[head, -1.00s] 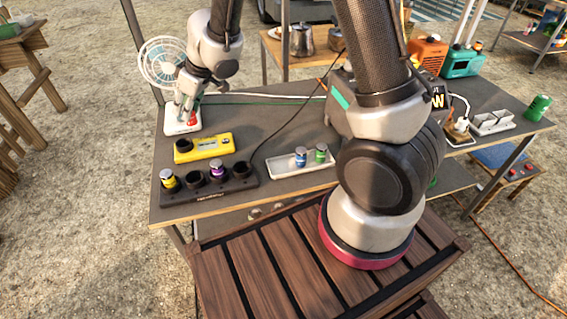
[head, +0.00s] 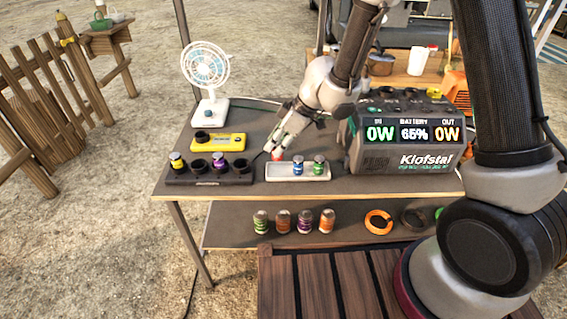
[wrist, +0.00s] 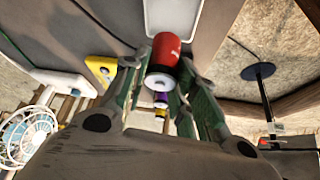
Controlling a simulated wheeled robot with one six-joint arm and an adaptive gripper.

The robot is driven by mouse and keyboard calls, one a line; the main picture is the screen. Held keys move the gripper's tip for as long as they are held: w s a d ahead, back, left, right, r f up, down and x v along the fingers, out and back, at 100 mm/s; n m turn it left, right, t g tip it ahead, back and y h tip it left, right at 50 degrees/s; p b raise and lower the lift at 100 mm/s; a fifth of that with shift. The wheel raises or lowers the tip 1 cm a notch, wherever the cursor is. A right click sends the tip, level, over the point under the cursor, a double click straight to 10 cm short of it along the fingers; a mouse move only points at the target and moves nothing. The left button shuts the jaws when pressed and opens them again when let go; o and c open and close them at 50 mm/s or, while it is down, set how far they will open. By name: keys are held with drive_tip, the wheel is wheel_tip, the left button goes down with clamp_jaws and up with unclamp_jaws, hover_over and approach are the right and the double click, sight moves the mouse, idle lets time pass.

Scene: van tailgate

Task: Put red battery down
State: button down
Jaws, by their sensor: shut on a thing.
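The red battery (head: 277,155) is between the fingers of my gripper (head: 275,147) in the head view. My gripper is shut on it, just behind the left end of a white tray (head: 308,178). The tray holds a blue battery (head: 298,166) and a green battery (head: 318,166), both upright, with bare room at its left. In the wrist view the red battery (wrist: 166,52) sits between the fingertips, with part of the tray (wrist: 172,18) beyond it. I cannot tell whether the battery touches anything below.
A black charger (head: 210,181) with yellow and purple batteries stands left of the tray, a yellow tester (head: 218,144) behind it. A white fan (head: 208,75) stands at the back left. A power station (head: 400,145) stands close at the right. Several batteries (head: 283,222) stand on the lower shelf.

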sight(277, 159)
drive_tip(key=shift+f, duration=2.9)
drive_tip(key=shift+f, duration=0.2)
drive_tip(key=c, duration=1.1)
unclamp_jaws()
drive_tip(key=shift+r, duration=0.1)
